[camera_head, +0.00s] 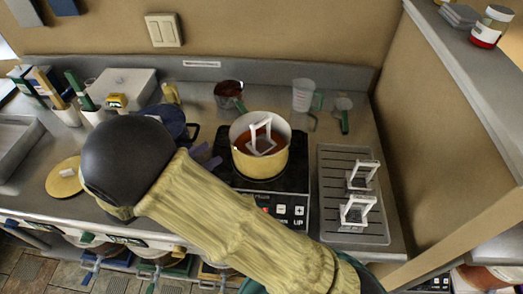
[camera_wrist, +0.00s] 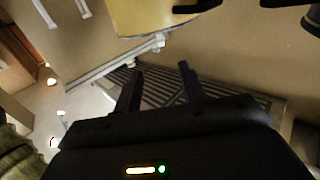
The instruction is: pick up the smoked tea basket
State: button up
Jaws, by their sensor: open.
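Three white frame-handled baskets show in the head view. One basket (camera_head: 261,138) stands in a yellow pot (camera_head: 243,163) of reddish-brown liquid. Two more, a rear basket (camera_head: 362,174) and a front basket (camera_head: 357,209), stand on the slotted drain tray (camera_head: 333,234) to the right. I cannot tell which one is the smoked tea basket. My gripper (camera_wrist: 160,88) is open, with nothing between its two dark fingers in the wrist view. A slatted surface shows behind the fingers there. In the head view my gripper is not clearly visible; my arm crosses the front of the counter.
The pot sits on a black hob (camera_head: 290,181). Behind it stand a dark red-brown cup (camera_head: 229,90), a clear measuring jug (camera_head: 303,94) and a small green-handled cup (camera_head: 343,108). Cups with tools and a pale box (camera_head: 125,84) crowd the left. A partition wall (camera_head: 437,120) bounds the right.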

jog(key=p, duration=0.4)
send_near(261, 121)
jog(key=x, duration=0.3)
jog(key=f+x, duration=0.1)
jog(key=x, duration=0.1)
jog(key=shift+r, duration=0.1)
jog(key=shift+w+d+r, duration=0.15)
jog(key=shift+w+d, duration=0.05)
jog(key=shift+d, duration=0.05)
jog(key=x, duration=0.1)
jog(key=p+x, duration=0.2)
jog(key=shift+w+d+r, duration=0.15)
jog(key=shift+d+r, duration=0.1)
jog(key=shift+r, duration=0.05)
jog(key=shift+w+d+f, duration=0.15)
jog(key=shift+w+d, duration=0.15)
jog(key=shift+d, duration=0.1)
jog(key=shift+c, duration=0.4)
grip_shut()
